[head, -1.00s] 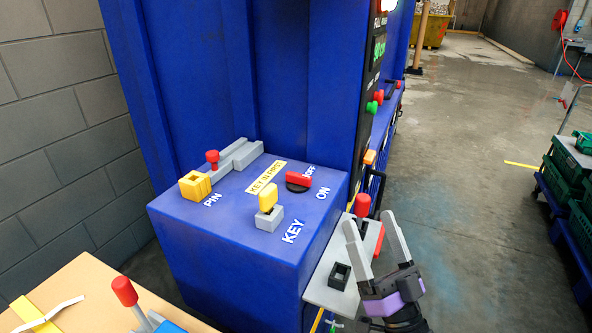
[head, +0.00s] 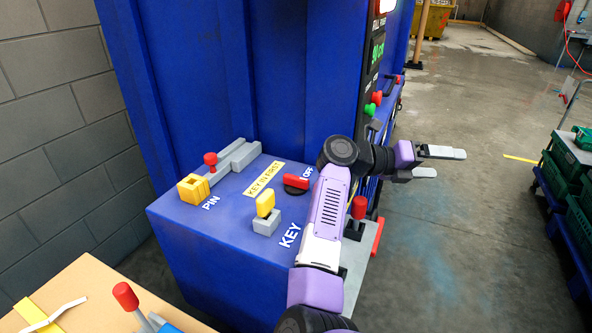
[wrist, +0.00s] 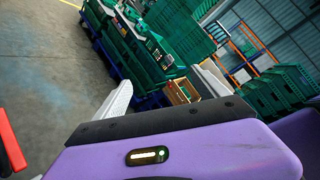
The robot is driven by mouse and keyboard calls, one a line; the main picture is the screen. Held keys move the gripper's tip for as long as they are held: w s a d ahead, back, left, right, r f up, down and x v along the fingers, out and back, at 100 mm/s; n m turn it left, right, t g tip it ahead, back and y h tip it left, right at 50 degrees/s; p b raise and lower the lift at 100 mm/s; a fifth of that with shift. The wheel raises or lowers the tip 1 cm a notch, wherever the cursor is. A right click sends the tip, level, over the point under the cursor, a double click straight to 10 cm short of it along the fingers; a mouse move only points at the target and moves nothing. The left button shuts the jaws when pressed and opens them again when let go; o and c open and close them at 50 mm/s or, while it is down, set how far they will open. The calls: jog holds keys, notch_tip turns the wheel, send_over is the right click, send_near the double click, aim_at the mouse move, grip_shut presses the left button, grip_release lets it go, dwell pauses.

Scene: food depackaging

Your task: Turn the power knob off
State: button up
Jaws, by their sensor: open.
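The red power knob (head: 297,182) sits on a black round base on top of the blue box (head: 190,235), near the OFF label. My arm crosses the box's right edge and hides the ON label. My gripper (head: 438,164) is open and empty, to the right of the knob and past the box, pointing right over the floor. In the wrist view my gripper (wrist: 168,88) shows its two pale fingers apart with nothing between them. The knob is not in the wrist view.
A yellow key (head: 265,204) stands in a grey holder beside the knob. A yellow block (head: 193,188) and a red-topped pin (head: 210,160) are farther left. A red-knobbed lever (head: 359,207) stands right of my arm. Green crates (head: 565,165) are at the right.

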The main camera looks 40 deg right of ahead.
aim_at(296, 177)
jog(key=w+a+t+y, duration=0.2)
jog(key=w+a+y, duration=0.1)
jog(key=w, duration=0.3)
jog(key=w+a+f+t+y+p, duration=0.1)
jog(key=w+a+t+y, duration=0.2)
jog(key=w+a, duration=0.2)
jog(key=w+a+f+t+y, duration=0.1)
jog(key=w+a+t+y, duration=0.1)
jog(key=w, duration=0.5)
jog(key=shift+w+a+f+m+t+y, duration=0.15)
jog(key=shift+w+a+t+y, duration=0.05)
jog(key=shift+a+y, duration=0.3)
jog(key=shift+w+a+f+m+t+y, duration=0.1)
jog(key=shift+w+a+m+t+y, duration=0.1)
jog(key=shift+a+y, duration=0.25)
jog(key=w+a+r+y, duration=0.1)
jog(key=w+a, duration=0.1)
jog(key=w+a+r+t, duration=0.1)
jog(key=w+a+r, duration=0.1)
jog(key=w+a+r+n+t+y, duration=0.1)
jog(key=w+a, duration=0.2)
jog(key=shift+a+r+y+p, duration=0.1)
jog(key=shift+r+y+p, duration=0.25)
jog(key=shift+w+a+f+t, duration=0.1)
jog(key=shift+a+t, duration=0.1)
jog(key=shift+t, duration=0.1)
notch_tip(296, 177, down, 7)
jog(key=shift+f+p, duration=0.2)
jog(key=shift+p, duration=0.55)
jog(key=shift+c, duration=0.4)
